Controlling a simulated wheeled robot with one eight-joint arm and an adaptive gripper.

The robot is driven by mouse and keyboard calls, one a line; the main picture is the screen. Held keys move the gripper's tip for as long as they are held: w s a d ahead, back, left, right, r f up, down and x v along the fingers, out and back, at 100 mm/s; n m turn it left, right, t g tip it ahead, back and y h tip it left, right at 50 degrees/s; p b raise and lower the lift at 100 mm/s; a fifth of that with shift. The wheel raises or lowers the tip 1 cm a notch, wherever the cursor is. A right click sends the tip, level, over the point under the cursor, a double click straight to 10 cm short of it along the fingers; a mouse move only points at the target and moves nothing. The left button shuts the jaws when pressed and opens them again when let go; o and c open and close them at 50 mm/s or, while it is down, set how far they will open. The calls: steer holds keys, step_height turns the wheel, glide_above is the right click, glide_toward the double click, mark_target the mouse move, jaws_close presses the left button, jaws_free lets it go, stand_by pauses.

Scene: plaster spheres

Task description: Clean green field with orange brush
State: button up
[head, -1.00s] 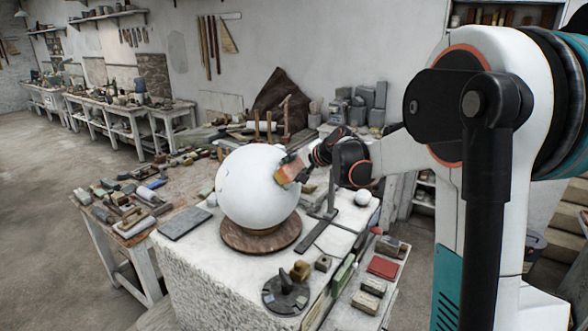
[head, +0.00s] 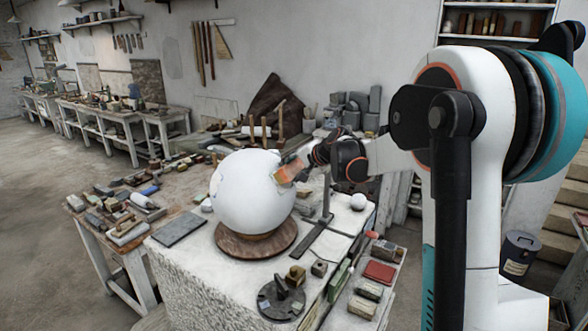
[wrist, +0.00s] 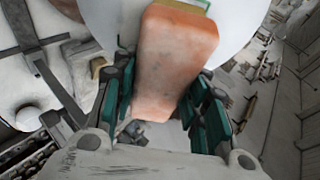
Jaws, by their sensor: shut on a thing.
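A large white plaster sphere (head: 250,192) rests on a round brown wooden stand (head: 256,242) on the work block. My gripper (head: 305,165) is at the sphere's upper right side and is shut on the orange brush (head: 289,171). In the wrist view the orange brush (wrist: 176,55) sits between the green-padded fingers of my gripper (wrist: 165,105). A green and pale yellow strip shows at the brush's far end, close against the sphere (wrist: 110,20); I cannot tell whether it touches. No green field is clear on the visible surface; faint bluish marks show at the sphere's left.
A metal stand (head: 326,205) rises just right of the sphere, beside a small white ball (head: 358,201). A dark round tool base (head: 281,300) and small blocks lie in front. A grey slab (head: 179,226) lies left. A red block (head: 379,271) is at the right.

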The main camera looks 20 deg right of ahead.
mark_target(291, 171)
steer(key=shift+s+a, duration=1.2)
steer(key=shift+a, duration=0.25)
steer(key=shift+w+d+b, duration=0.35)
steer(key=shift+w+d, duration=1.1)
steer(key=shift+d, duration=0.3)
steer(key=shift+s+a, duration=0.1)
steer(key=shift+s+a+r, duration=0.25)
steer(key=shift+s, duration=0.3)
steer(key=shift+s+a+r, duration=0.2)
steer(key=shift+s, duration=0.35)
steer(key=shift+w, duration=0.1)
steer(key=shift+d, duration=0.1)
steer(key=shift+s+d+r+p, duration=0.6)
steer(key=shift+s+r, duration=0.15)
steer(key=shift+s, duration=0.05)
